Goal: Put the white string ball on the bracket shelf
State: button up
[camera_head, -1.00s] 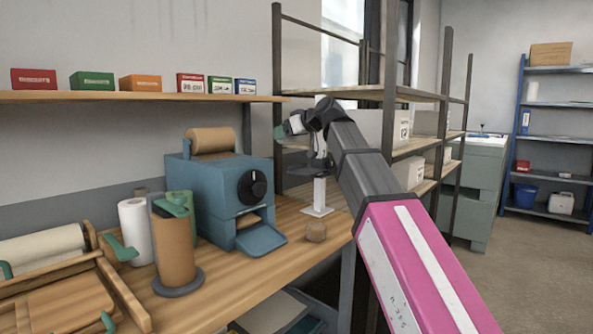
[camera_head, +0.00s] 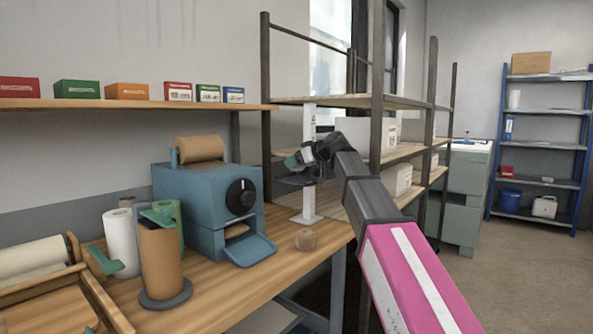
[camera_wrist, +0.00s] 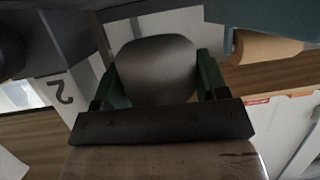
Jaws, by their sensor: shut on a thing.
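My gripper (camera_wrist: 155,85) shows in the wrist view with its green fingers on either side of a rounded, shaded grey-white thing, which I take to be the white string ball (camera_wrist: 155,65). The gripper is shut on it. In the head view my gripper (camera_head: 297,165) is in the air above the bench's right end, in front of a white post (camera_head: 308,205); the ball cannot be made out clearly there. The bracket shelf, a long wooden wall shelf (camera_head: 150,104), is at the upper left, above and left of my gripper.
Several small boxes (camera_head: 127,91) line the wall shelf, with bare stretches between some. Below stand a blue machine (camera_head: 195,205), a brown roll (camera_head: 160,262) and a small brownish thing (camera_head: 306,239) on the bench. A dark-posted rack (camera_head: 377,130) stands close at the right.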

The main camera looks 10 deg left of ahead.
aim_at(297, 169)
jog(key=shift+f, duration=1.45)
jog(key=shift+f, duration=0.15)
jog(key=o, duration=0.7)
jog(key=shift+c, duration=0.2)
jog(key=shift+d+r, duration=0.1)
jog(key=shift+r, duration=0.1)
jog(key=v, duration=1.1)
jog(key=shift+s+d+r, duration=0.2)
jog(key=shift+d, duration=0.1)
